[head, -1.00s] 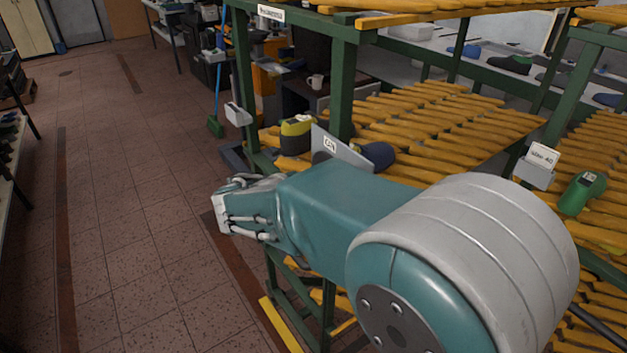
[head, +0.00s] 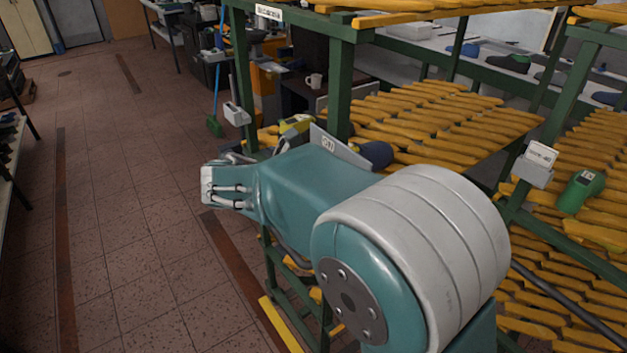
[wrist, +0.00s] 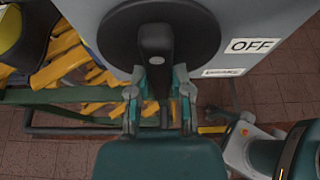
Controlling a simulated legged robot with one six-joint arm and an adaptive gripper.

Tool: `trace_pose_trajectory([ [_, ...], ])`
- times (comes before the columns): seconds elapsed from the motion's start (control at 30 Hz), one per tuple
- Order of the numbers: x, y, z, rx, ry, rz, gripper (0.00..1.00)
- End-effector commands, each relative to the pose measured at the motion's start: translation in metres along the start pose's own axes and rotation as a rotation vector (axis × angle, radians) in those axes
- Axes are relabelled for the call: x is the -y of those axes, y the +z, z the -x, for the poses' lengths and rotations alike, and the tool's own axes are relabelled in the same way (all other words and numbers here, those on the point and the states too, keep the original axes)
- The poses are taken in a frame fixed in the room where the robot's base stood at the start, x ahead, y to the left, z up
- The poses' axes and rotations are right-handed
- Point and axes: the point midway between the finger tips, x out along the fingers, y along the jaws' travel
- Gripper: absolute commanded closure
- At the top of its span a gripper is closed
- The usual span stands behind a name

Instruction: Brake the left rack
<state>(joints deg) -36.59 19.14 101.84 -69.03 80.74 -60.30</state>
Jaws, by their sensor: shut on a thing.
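The black brake lever (wrist: 156,45) sits on a dark round disc (wrist: 118,38) on a grey panel (wrist: 258,18) in the wrist view. The lever points down in the picture, towards my gripper. A white OFF label (wrist: 254,45) is to the right of the disc. My gripper (wrist: 170,82) has its two fingers around the lever's lower end and is shut on it. In the head view the green left rack (head: 340,90) stands behind my arm, and part of the grey panel (head: 340,147) shows above the arm. My fingers and the lever are hidden there.
Yellow slatted shelves (head: 440,120) fill the rack, with a dark blue shoe last (head: 375,153) beside the panel. A green shoe last (head: 581,190) lies at the right, near a white card holder (head: 537,163). The tiled floor (head: 130,220) at left is clear.

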Motion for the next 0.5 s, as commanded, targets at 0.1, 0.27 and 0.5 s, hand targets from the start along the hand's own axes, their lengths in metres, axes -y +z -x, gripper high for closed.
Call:
trace_pose_trajectory([
  [0.1, -0.0012, 0.0017, 0.0005, 0.004, -0.001, 0.008, 1.00],
  [0.27, -0.0017, 0.0019, 0.0011, 0.005, -0.002, 0.013, 1.00],
  [0.5, -0.0024, 0.0022, 0.0018, 0.006, 0.000, 0.011, 0.69],
])
